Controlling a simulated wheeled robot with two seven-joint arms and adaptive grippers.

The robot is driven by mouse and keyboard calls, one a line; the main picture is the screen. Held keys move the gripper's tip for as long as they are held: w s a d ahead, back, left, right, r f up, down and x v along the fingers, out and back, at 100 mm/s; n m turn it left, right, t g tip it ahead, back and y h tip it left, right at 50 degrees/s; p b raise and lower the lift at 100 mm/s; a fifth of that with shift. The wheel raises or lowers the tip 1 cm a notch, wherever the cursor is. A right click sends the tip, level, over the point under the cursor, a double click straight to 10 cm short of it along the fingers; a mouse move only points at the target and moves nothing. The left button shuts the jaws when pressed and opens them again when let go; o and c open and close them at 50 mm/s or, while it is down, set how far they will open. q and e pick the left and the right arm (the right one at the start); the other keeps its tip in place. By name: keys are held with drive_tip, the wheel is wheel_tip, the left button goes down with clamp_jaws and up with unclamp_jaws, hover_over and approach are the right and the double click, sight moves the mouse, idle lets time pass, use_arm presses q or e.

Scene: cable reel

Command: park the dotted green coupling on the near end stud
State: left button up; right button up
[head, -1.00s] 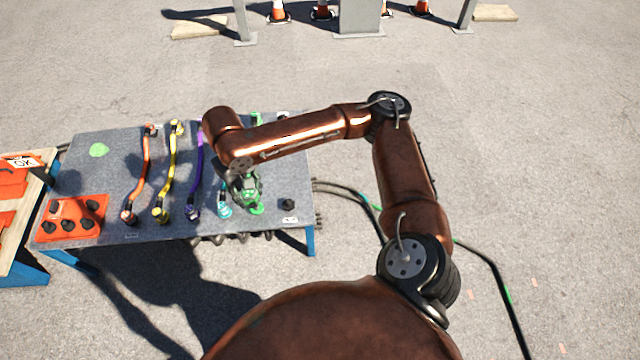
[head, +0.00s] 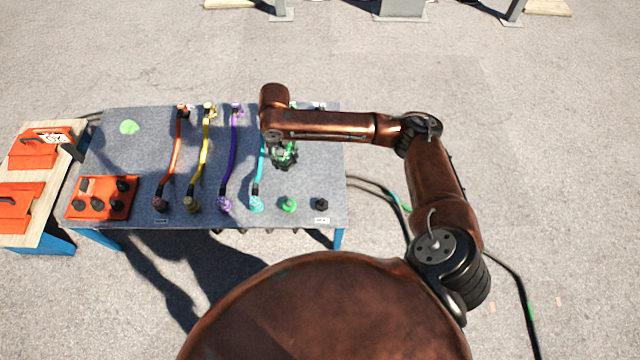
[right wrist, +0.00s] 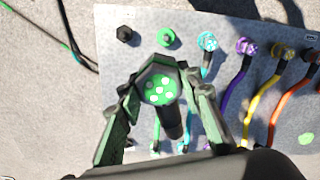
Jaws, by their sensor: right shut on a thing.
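My right gripper (head: 284,158) is shut on the dotted green coupling (right wrist: 160,88), whose green face with white dots shows between the fingers in the right wrist view. A dark sleeve runs back from it. In the head view the gripper is over the table's right part, behind the near row of studs, and largely hides the coupling. The near end stud (head: 321,204), black, stands bare at the near right corner; it also shows in the right wrist view (right wrist: 124,33). The green stud (head: 289,204) beside it is bare too. My left gripper is out of view.
The grey table (head: 140,180) carries turquoise (head: 258,180), purple (head: 230,165), yellow (head: 203,158) and orange (head: 174,150) cables left of the gripper. A red block (head: 100,198) with black knobs sits at the near left. Orange boxes (head: 20,205) stand on a side bench.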

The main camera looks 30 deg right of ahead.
drive_tip(key=d+f+m+p, duration=0.15)
drive_tip(key=d+f, duration=0.25)
drive_tip(key=f, duration=0.5)
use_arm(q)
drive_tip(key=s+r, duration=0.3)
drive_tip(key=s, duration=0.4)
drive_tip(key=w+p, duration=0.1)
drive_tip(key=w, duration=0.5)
use_arm(e)
drive_tip(key=m+b, duration=0.3)
hover_over(322, 202)
drive_tip(key=shift+n, duration=0.25)
wheel_tip(322, 202, down, 17)
drive_tip(key=shift+w+f, duration=0.1)
wheel_tip(322, 202, down, 4)
drive_tip(key=b, duration=0.4)
drive_tip(key=shift+d+b, duration=0.1)
drive_tip(key=shift+b, duration=0.2)
drive_tip(key=shift+f, duration=0.15)
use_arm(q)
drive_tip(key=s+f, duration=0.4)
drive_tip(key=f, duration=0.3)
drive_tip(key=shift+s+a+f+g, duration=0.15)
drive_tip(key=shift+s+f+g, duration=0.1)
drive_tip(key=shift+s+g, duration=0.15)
use_arm(e)
drive_tip(key=shift+f, duration=0.6)
